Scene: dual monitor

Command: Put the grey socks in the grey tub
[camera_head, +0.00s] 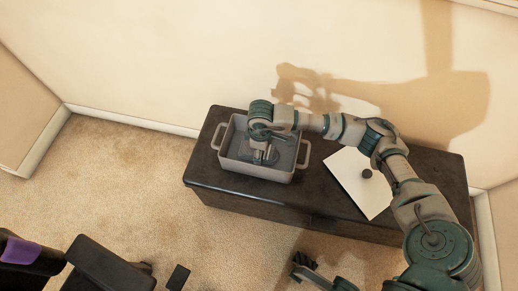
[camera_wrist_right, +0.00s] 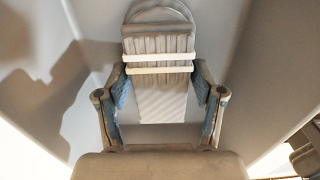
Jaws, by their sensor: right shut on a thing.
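The grey tub (camera_head: 255,170), with a handle at each end, stands on the left part of a dark bench. My right gripper (camera_head: 262,152) reaches down into it from above. In the right wrist view the grey socks (camera_wrist_right: 160,103), ribbed with two pale bands, are between the blue-padded fingers of my right gripper (camera_wrist_right: 160,88), which is shut on them. The tub's walls (camera_wrist_right: 225,40) surround them there. Whether the socks touch the tub floor is unclear. My left gripper (camera_head: 304,262) shows dark and small at the bottom, in front of the bench; its opening is unclear.
The dark bench (camera_head: 225,190) stands against the wall. A white sheet or board (camera_head: 355,190) lies on its right part, with a small dark round thing (camera_head: 366,173) on it. A black chair (camera_head: 105,265) with a purple patch is at lower left.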

